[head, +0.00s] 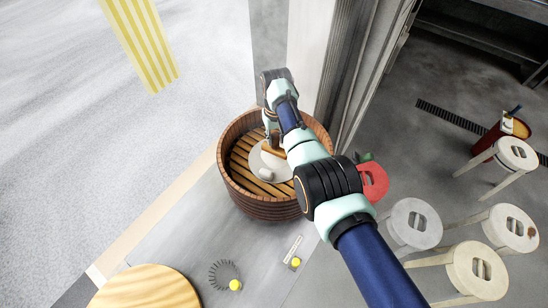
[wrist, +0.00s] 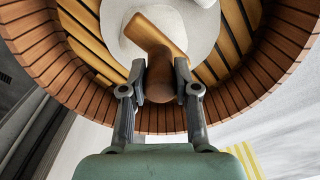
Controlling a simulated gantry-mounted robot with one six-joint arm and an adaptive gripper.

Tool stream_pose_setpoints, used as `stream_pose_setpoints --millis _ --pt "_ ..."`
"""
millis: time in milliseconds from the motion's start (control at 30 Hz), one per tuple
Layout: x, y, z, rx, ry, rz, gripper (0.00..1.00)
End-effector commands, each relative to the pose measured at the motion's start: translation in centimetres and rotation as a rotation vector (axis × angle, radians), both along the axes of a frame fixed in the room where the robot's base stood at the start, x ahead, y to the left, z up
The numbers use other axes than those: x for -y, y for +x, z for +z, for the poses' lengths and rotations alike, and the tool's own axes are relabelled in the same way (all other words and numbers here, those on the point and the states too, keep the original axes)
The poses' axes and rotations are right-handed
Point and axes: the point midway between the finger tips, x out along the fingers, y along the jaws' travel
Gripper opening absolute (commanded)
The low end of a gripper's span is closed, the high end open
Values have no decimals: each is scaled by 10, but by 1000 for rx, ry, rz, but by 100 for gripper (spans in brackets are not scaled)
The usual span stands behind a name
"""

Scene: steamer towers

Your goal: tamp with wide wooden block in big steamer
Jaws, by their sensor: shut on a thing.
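The big steamer (head: 228,182) is a round wooden tub with a slatted floor, on the grey counter. A pale round mass (head: 257,162) lies inside on the slats, with a small pale lump on it. My gripper (wrist: 160,80) is shut on the brown handle of the wide wooden block (wrist: 152,34). The block is tan and sits over the pale mass, inside the rim; I cannot tell whether it touches. In the head view my arm hides the steamer's right part and most of the block (head: 274,151).
A round wooden lid or board (head: 145,290) lies at the front left. A dark coil (head: 222,272) and small yellow-ended items (head: 295,262) lie on the counter. A pillar (head: 320,50) rises behind the steamer. Several stools (head: 477,270) stand at the right.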

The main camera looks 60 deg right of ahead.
Motion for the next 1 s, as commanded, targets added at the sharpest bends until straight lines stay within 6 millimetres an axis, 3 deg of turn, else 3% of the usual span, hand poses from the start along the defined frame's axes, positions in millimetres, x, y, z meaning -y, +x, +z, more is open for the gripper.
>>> stream_pose_setpoints --millis 1000 --pt "0 0 -21 0 0 0 0"
